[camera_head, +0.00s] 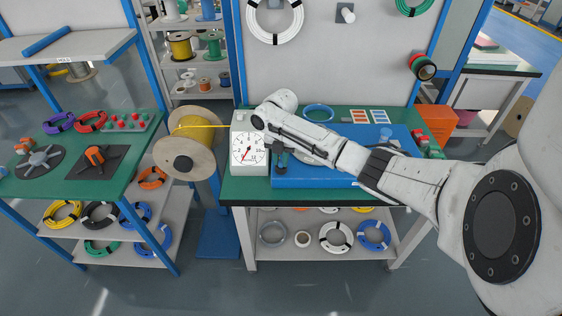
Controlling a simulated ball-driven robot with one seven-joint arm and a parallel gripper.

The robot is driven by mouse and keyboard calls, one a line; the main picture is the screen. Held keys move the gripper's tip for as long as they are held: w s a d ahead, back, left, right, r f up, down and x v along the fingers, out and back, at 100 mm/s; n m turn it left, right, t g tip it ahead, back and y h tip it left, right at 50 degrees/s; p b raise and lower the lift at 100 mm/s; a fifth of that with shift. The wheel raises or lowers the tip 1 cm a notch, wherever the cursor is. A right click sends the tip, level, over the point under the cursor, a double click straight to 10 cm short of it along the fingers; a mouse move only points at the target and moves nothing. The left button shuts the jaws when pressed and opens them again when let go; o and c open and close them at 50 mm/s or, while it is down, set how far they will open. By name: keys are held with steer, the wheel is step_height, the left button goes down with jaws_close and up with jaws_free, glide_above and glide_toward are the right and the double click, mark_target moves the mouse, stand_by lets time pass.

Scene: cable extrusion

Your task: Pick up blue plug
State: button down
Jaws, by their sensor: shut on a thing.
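My gripper (281,167) points down at the left end of the blue machine (318,180), right beside the white dial gauge. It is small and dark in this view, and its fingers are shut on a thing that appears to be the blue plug. The held plug is mostly hidden by the fingers and blends with the blue surface behind, so I cannot tell whether it is clear of that surface.
The white dial gauge (249,154) stands close to the gripper's left. A wooden spool (187,158) with yellow cable is left of the green-topped bench (247,186). My arm covers the bench's middle.

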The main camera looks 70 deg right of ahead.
mark_target(281, 161)
steer(key=shift+r, duration=0.45)
step_height(281, 161, up, 2)
steer(key=shift+r, duration=0.15)
steer(key=s+a+r+p, duration=0.1)
steer(key=s+a+r, duration=0.7)
steer(key=s, duration=0.3)
steer(key=shift+s+r, duration=0.25)
steer(key=shift+r, duration=0.65)
